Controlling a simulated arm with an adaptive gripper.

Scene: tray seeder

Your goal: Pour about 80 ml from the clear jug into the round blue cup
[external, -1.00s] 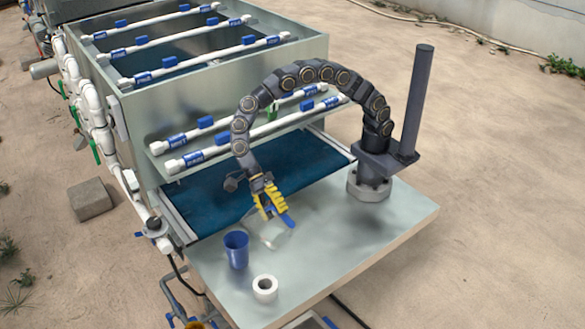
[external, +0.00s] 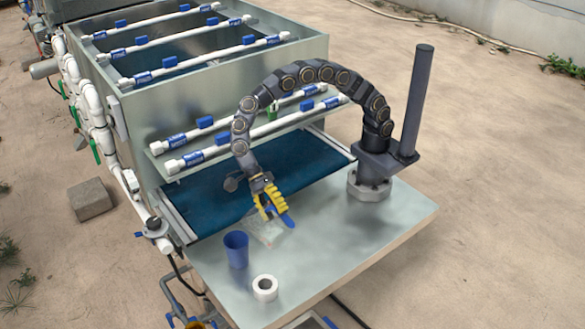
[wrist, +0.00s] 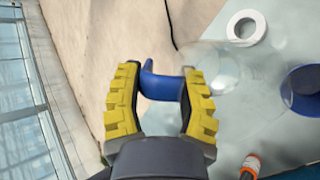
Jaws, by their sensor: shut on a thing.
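The clear jug (external: 267,233) has a blue handle (wrist: 160,84), and my gripper (external: 270,200) is shut on that handle. The yellow fingers show on both sides of the handle in the wrist view. The jug is held over the metal table, beside the cup; its clear body is faint, and I cannot tell its exact tilt or how much liquid it holds. The round blue cup (external: 236,250) stands upright on the table, left of and in front of the jug. In the wrist view the cup (wrist: 303,90) is at the right edge, apart from the gripper. Its contents are hidden.
A white roll (external: 265,288) lies on the table in front of the cup. A small orange-and-white item (wrist: 250,165) shows low in the wrist view. A dark blue belt (external: 225,190) and white pipes lie behind. The table's right side is clear.

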